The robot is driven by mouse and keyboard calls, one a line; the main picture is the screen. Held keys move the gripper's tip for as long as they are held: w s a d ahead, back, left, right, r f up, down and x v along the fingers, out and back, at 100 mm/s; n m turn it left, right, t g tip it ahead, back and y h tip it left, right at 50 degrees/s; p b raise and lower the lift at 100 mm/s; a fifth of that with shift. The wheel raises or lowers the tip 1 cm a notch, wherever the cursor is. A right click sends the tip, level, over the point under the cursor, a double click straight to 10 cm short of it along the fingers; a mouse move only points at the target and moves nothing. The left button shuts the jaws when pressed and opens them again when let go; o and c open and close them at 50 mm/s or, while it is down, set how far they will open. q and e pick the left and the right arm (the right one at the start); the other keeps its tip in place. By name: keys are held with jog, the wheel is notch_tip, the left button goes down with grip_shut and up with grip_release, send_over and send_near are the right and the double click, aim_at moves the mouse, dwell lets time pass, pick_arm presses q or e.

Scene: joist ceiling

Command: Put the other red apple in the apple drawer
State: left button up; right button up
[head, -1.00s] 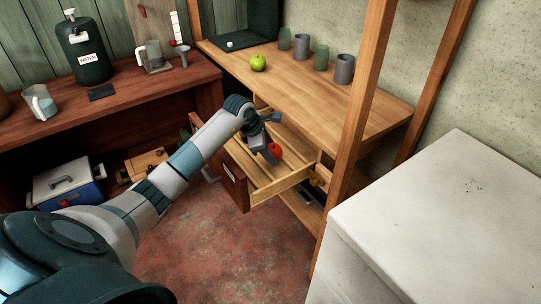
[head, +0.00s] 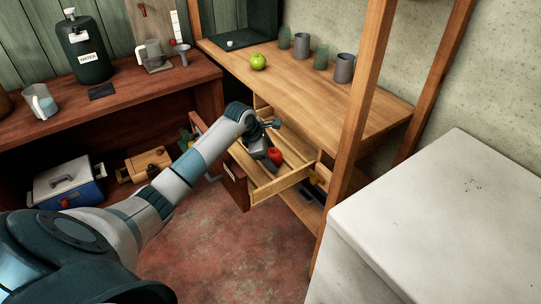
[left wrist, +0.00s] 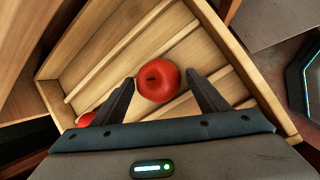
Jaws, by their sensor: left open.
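A red apple (head: 275,155) is in the open wooden drawer (head: 284,184), beside my left gripper (head: 271,143). In the left wrist view the apple (left wrist: 158,80) sits between the two spread fingers, with a gap visible on each side. Its stem end faces the camera. The fingers are open. A second red thing (left wrist: 86,119), probably another apple, shows at the lower left of the drawer, mostly hidden by the gripper body. Thin wooden dividers (left wrist: 122,54) run along the drawer floor. My right gripper is not in view.
A green apple (head: 257,62) and several cups (head: 345,68) stand on the wooden bench (head: 310,95) above the drawer. A wooden post (head: 357,120) rises right of the drawer. A white block-like surface (head: 440,220) fills the lower right.

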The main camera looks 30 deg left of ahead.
pick_arm(q)
jog(key=shift+r, duration=0.1)
jog(key=shift+a+r, duration=0.1)
jog(key=shift+r, duration=0.1)
jog(key=v, duration=1.1)
jog(key=shift+s+r+b, duration=0.2)
jog(key=shift+r+b, duration=0.05)
jog(key=shift+b, duration=0.2)
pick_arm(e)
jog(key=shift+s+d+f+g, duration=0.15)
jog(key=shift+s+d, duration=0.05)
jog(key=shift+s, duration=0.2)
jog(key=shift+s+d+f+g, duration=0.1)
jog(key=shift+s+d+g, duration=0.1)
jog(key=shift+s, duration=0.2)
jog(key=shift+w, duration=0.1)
